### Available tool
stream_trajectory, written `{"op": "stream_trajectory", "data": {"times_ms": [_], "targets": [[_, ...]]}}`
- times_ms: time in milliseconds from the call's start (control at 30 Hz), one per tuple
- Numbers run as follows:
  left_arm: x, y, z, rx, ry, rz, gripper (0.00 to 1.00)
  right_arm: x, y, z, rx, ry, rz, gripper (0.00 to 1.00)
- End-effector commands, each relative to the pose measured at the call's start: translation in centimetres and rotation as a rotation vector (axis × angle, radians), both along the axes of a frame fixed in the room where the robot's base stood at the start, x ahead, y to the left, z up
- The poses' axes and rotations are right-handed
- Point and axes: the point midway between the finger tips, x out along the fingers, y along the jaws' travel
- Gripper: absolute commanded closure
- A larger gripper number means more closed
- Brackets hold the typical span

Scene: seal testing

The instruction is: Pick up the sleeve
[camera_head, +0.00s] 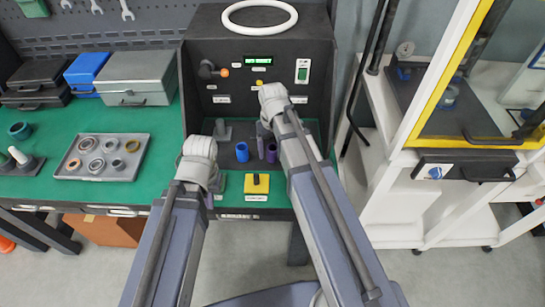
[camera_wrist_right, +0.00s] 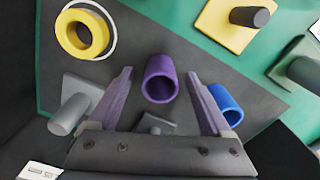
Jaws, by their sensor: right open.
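A purple sleeve (camera_head: 271,154) stands upright on the dark floor of the test station, just right of a blue sleeve (camera_head: 242,152). In the right wrist view the purple sleeve (camera_wrist_right: 160,78) shows its open end between the two fingers, with gaps on both sides. My right gripper (camera_wrist_right: 159,74) is open and empty around it; the blue sleeve (camera_wrist_right: 229,105) lies just outside the right finger. In the head view my right gripper (camera_head: 264,140) is by the purple sleeve, partly hidden by its arm. My left gripper (camera_head: 214,186) hangs near the station's front left; its jaws are unclear.
A yellow block with a black knob (camera_head: 257,184) sits at the station's front. A grey post (camera_head: 222,130) stands at its left. A tray of rings (camera_head: 102,155) lies on the green bench. A yellow-framed cabinet (camera_head: 437,75) stands right.

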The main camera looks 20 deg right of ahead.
Motion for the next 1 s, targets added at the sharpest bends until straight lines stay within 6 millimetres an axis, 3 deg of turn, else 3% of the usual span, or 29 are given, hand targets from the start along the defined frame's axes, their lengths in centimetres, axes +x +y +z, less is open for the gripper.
{"op": "stream_trajectory", "data": {"times_ms": [167, 867, 1000], "targets": [[0.0, 0.0, 0.14, 0.0, 0.0, 0.0, 1.0, 0.0, 0.01, 0.14, 0.0, 0.0, 0.0, 0.19], [0.0, 0.01, 0.13, 0.0, 0.0, 0.0, 1.0, -0.01, 0.02, 0.13, 0.0, 0.0, 0.0, 0.98], [0.0, 0.0, 0.13, 0.0, 0.0, 0.0, 1.0, -0.01, 0.02, 0.13, 0.0, 0.0, 0.0, 1.0]]}}
